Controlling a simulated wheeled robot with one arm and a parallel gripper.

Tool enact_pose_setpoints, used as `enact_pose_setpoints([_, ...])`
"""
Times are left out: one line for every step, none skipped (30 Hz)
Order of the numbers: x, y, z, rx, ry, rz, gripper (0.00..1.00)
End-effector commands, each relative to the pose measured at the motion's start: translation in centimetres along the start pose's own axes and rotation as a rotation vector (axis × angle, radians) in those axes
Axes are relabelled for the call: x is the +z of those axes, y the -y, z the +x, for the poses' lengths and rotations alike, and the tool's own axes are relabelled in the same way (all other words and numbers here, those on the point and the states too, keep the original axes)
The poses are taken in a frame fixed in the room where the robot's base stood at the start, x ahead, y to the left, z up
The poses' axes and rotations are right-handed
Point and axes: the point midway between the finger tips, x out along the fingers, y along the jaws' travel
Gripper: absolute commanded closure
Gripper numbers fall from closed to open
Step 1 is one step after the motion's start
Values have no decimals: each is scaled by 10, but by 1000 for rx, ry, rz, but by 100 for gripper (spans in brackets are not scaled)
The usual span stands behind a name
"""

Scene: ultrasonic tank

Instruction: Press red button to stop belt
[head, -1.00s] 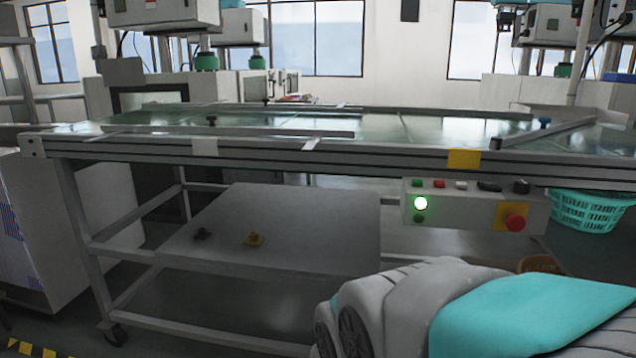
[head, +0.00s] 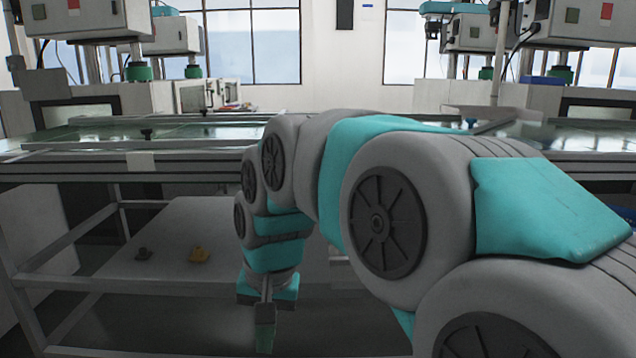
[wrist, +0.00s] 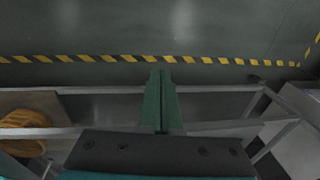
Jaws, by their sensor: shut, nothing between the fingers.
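The red button and its control box do not show in the head view; my arm covers the stretch of table front where they would be. The wrist view does not show them either. The belt table's green top (head: 200,132) runs across the head view behind my arm. My gripper (head: 265,338) hangs pointing down in front of the table, below its top edge. Its green fingers are together and empty in the wrist view (wrist: 161,78), over the floor.
A lower shelf (head: 180,225) under the table holds a dark and a yellow small part (head: 200,255). Metal frame bars cross below the gripper. Striped tape (wrist: 100,58) marks open floor.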

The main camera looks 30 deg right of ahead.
Motion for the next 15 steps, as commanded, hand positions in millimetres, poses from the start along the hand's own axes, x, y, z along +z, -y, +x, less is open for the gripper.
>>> enact_pose_setpoints([-27,8,-15,-29,-27,82,100])
enact_pose_setpoints([-41,11,-23,-46,-42,133,100])
enact_pose_setpoints([-60,15,-36,-71,-64,203,100])
enact_pose_setpoints([-75,16,-44,-88,-76,256,100])
enact_pose_setpoints([-90,18,-53,-109,-91,310,100])
enact_pose_setpoints([-108,18,-64,-134,-108,383,100])
enact_pose_setpoints([-122,18,-74,-154,-122,438,100])
enact_pose_setpoints([-136,17,-81,-171,-131,495,100])
enact_pose_setpoints([-154,14,-93,-199,-147,570,100])
enact_pose_setpoints([-167,11,-101,-219,-156,628,100])
enact_pose_setpoints([-181,8,-110,-242,-168,685,100])
enact_pose_setpoints([-199,2,-120,-269,-180,764,100])
enact_pose_setpoints([-212,-3,-129,-293,-193,822,100])
enact_pose_setpoints([-224,-8,-137,-314,-203,882,100])
enact_pose_setpoints([-241,-18,-148,-344,-216,962,100])
